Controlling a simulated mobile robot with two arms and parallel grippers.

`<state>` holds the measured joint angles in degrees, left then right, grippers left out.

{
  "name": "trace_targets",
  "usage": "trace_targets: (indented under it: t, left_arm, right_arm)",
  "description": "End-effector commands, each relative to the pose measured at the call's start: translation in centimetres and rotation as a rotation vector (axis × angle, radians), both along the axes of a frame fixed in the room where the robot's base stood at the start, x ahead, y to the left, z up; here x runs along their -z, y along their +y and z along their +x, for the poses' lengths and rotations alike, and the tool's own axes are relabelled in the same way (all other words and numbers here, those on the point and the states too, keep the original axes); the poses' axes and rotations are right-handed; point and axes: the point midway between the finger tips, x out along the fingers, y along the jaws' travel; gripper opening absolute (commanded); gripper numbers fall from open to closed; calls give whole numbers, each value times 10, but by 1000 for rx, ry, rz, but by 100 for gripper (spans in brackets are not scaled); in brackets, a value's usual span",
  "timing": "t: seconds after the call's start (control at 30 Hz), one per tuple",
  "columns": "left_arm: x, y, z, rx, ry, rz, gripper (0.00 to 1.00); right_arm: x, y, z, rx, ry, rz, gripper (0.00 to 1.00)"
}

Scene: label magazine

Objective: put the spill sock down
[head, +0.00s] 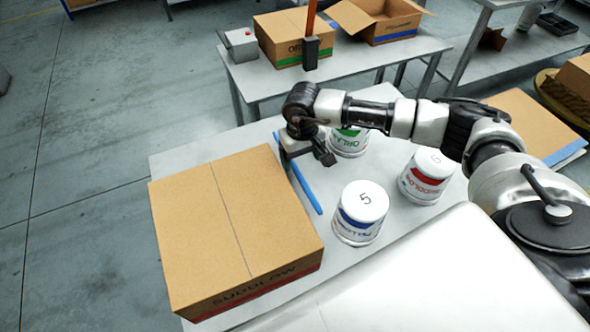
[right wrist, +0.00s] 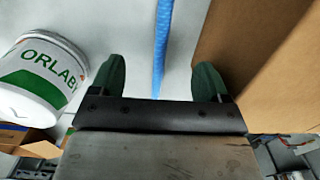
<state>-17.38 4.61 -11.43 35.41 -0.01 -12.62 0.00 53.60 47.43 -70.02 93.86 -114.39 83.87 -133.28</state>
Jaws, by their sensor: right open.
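The spill sock is a long thin blue tube (head: 307,188) lying on the light grey table (head: 190,155), between the large cardboard box and the white tubs. My right gripper (head: 308,158) is over the sock's upper part and hides some of it. In the right wrist view the sock (right wrist: 163,45) runs between my two dark green fingertips (right wrist: 160,80), with a gap on both sides. The right gripper is open and is not gripping it. My left gripper is not in view.
A closed cardboard box (head: 235,225) stands close left of the sock. White tubs with a blue band (head: 358,215), a red band (head: 425,175) and a green band (head: 350,140) stand to the right. A second table with boxes (head: 285,45) is behind.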

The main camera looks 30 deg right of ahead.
Motion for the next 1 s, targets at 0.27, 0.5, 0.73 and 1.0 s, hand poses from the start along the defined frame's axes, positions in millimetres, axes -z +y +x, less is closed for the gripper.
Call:
trace_targets:
  t: [0.27,0.5,0.73,1.0]
  left_arm:
    - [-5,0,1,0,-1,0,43]
    - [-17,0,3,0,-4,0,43]
    - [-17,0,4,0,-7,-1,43]
    - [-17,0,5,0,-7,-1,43]
  right_arm:
    - [28,1,0,1,1,1,77]
    - [61,3,-1,2,4,1,77]
    - [79,2,0,0,0,1,77]
    - [78,2,0,1,-1,2,61]
